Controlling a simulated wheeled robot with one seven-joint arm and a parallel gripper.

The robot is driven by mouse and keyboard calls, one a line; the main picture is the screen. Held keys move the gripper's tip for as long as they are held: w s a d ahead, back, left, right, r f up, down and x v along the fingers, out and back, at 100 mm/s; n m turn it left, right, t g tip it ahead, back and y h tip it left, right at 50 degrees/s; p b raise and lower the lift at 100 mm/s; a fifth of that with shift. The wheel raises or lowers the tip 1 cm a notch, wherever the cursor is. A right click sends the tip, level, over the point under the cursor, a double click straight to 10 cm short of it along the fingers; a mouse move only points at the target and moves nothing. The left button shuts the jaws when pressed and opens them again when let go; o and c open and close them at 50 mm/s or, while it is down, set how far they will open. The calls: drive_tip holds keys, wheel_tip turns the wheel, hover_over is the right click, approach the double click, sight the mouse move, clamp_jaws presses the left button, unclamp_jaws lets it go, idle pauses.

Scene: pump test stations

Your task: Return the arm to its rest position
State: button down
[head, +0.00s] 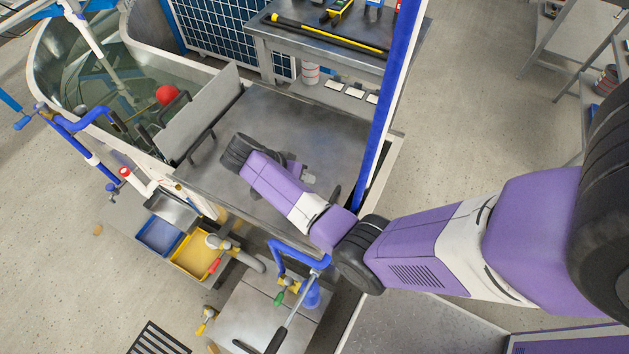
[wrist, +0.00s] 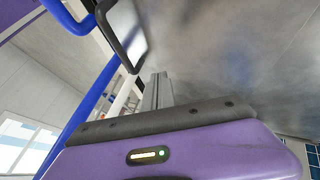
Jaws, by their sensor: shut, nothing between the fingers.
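My purple and white arm (head: 425,245) comes in from the right of the head view and reaches over the bare grey metal table (head: 270,110). Its wrist part is folded back, with a dark round joint at the left end. My gripper (head: 309,174) shows small and partly hidden behind the purple link, above the table. In the wrist view my gripper's grey fingers (wrist: 157,90) are together, with nothing between them. The gap between gripper and tabletop is hard to judge.
A blue upright post (head: 388,105) stands at the table's right side, close to my arm. A water tank with a red ball (head: 167,94) is at left. Blue pipes with valves (head: 290,255) stand in front. A tool bench (head: 325,45) is behind. Open floor lies at right.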

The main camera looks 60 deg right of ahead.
drive_tip(key=shift+v, duration=2.6)
